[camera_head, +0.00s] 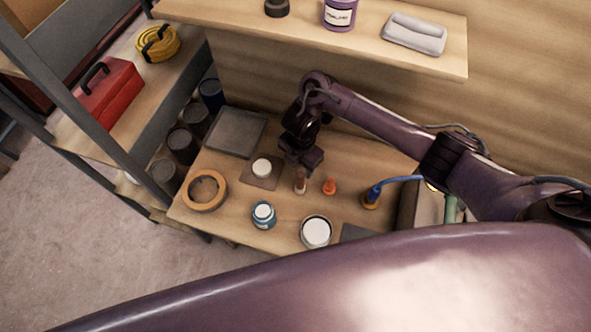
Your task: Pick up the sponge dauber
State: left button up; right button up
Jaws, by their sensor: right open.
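My right gripper (303,161) reaches in from the right over the workbench, pointing down, and is open. My left gripper is not in view.
On the bench (226,217) are an orange cone (330,187), a white-topped round item (262,168), a blue jar (263,215), an open white can (316,232), an orange ring (188,204), a grey tray (215,142) and a blue-handled tool (374,193). A shelf (290,13) overhangs behind.

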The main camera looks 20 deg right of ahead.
aim_at(301, 176)
jog(key=f, duration=0.1)
jog(key=s+f, duration=0.1)
jog(key=f, duration=0.1)
jog(key=shift+s+a+f, duration=0.1)
jog(key=shift+s+f, duration=0.15)
jog(key=shift+f, duration=0.1)
jog(key=f, duration=0.2)
jog(key=shift+w+f, duration=0.25)
jog(key=shift+f, duration=0.45)
grip_shut()
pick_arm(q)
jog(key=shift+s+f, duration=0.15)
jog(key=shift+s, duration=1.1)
pick_arm(e)
jog(key=shift+r, duration=0.1)
